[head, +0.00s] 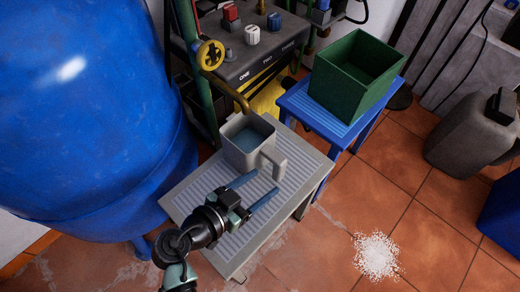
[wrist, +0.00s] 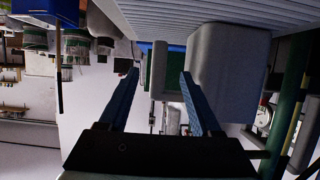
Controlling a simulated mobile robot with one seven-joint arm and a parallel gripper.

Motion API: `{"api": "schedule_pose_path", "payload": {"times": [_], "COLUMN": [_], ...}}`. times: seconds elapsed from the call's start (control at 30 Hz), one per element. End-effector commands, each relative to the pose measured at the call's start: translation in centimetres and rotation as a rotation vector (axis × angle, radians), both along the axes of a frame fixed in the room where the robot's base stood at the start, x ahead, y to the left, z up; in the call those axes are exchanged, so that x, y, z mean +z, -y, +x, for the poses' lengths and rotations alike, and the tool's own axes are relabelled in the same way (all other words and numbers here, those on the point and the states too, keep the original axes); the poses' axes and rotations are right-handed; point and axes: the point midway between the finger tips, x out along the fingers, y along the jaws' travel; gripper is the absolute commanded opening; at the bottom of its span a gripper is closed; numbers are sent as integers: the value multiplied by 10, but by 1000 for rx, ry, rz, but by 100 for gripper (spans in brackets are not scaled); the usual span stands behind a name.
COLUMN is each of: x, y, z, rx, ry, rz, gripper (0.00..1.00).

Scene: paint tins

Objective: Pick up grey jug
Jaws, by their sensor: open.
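The grey jug (head: 238,155) stands upright on a small grey ribbed table (head: 302,172) in the head view, its handle towards the right front. It holds a bluish liquid or shows a bluish inside. My gripper (head: 263,186) is low over the table in front of the jug, its two blue fingers apart and pointing towards the handle side. In the wrist view, which looks upside down, the jug (wrist: 230,70) is at the right, beyond the fingers. The handle appears between the open fingertips (wrist: 159,74). I cannot tell whether the fingertips are level with the handle.
A blue table (head: 315,116) with a green box (head: 345,88) stands behind at the right. A large blue tank (head: 80,110) is close on the left. A control panel with valves (head: 250,60) is behind the jug. White granules (head: 376,256) lie on the tiled floor.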

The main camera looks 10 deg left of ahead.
Motion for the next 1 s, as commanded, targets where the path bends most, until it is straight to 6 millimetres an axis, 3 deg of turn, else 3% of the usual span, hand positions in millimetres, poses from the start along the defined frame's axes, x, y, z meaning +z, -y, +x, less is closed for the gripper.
{"api": "schedule_pose_path", "payload": {"times": [0.23, 0.47, 0.8, 1.0], "x": [-18, -22, -40, -40], "y": [23, 31, 56, 56], "z": [32, 42, 74, 76], "rx": [-2, -1, -3, 0], "ry": [0, 0, 0, 0], "rz": [0, 0, 2, 2], "gripper": [65, 65, 65, 65]}}
